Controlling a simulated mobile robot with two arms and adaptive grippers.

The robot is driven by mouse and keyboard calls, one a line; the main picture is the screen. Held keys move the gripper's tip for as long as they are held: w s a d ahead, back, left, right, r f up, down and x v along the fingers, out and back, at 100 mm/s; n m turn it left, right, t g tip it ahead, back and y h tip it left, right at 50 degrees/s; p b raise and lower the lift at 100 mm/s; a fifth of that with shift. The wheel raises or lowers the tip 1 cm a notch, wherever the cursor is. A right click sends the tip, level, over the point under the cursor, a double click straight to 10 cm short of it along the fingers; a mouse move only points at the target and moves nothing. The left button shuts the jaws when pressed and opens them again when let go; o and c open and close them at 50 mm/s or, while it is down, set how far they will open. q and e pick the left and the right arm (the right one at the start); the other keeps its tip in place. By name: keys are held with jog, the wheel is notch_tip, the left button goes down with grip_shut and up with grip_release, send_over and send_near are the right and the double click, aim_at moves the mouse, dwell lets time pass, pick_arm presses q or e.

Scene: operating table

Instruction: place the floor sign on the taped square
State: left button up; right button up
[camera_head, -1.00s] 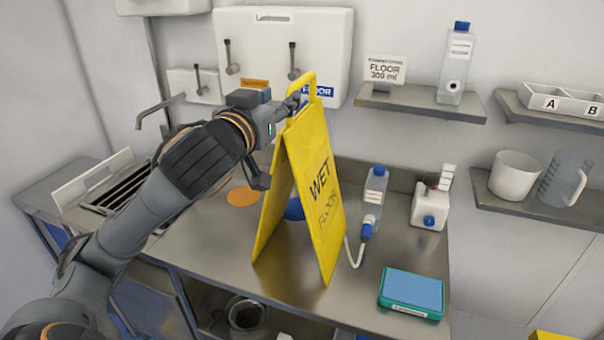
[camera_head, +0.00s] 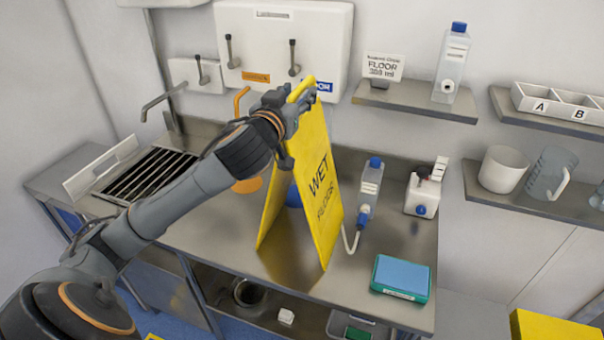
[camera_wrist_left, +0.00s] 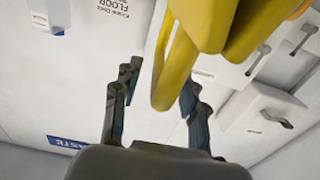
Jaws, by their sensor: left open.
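The yellow floor sign (camera_head: 325,185), marked WET FLOOR, stands upright and spread like a tent on the metal counter. My left gripper (camera_head: 303,97) is at the top of the sign, by its handle loop. In the left wrist view, the yellow handle (camera_wrist_left: 175,75) lies between the two spread fingers of the left gripper (camera_wrist_left: 155,95), which is open. The fingers partly hide the handle in the head view. My right gripper is out of view.
The counter (camera_head: 220,235) also holds a clear bottle (camera_head: 369,188), a white dispenser (camera_head: 421,193) and a teal-edged blue box (camera_head: 401,277) right of the sign. A drain rack (camera_head: 150,175) is at left. Shelves hang behind. A yellow object (camera_head: 555,328) shows at bottom right.

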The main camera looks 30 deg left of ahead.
pick_arm(q)
jog(key=shift+x, duration=0.95)
grip_shut()
jog(key=shift+r, duration=0.1)
